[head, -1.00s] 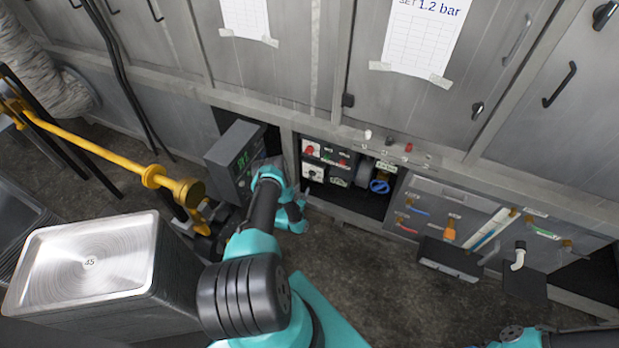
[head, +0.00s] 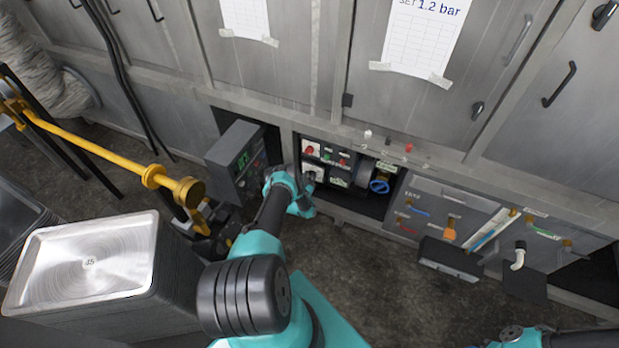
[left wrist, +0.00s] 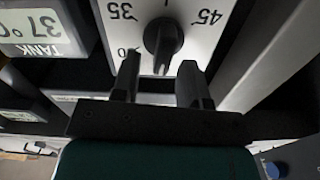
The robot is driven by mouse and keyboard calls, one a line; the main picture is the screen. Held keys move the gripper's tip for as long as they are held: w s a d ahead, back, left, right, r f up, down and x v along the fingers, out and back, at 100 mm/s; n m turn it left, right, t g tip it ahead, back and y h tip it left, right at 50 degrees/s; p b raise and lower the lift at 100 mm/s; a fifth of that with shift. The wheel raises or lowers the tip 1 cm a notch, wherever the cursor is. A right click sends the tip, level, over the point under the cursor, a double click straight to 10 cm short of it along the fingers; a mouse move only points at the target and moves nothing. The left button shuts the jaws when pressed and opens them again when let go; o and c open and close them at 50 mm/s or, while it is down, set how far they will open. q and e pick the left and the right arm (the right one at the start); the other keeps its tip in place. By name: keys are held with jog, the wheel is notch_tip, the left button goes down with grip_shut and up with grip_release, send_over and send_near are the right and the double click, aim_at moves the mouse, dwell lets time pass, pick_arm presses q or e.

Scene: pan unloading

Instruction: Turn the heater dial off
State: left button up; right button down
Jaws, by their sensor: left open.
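The heater dial (left wrist: 163,42) is a black knob on a white plate marked 35 and 45 in the left wrist view. Its pointer mark runs roughly up and down in that view, and the full scale is cut off. In the head view the white dial plate (head: 315,174) shows in the low wall opening, partly behind my gripper. My left gripper (left wrist: 160,64) is open and empty, its two fingers apart just short of the knob, one towards each side. In the head view the gripper (head: 301,194) is at the plate. My right gripper is out of view.
A tank display (left wrist: 36,30) reads 37 °C beside the dial. A red knob (head: 309,150) and a blue handwheel (head: 380,186) are close by. A dark control box (head: 236,160) stands left of my gripper. Stacked metal trays (head: 90,262) stand at lower left.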

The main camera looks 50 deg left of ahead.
pick_arm(q)
grip_shut()
dwell(0.3)
jog(key=shift+a+n, duration=0.1)
jog(key=shift+n, duration=0.7)
grip_release()
jog(key=shift+s, duration=0.1)
jog(key=v, duration=1.7)
jog(key=shift+s, duration=0.1)
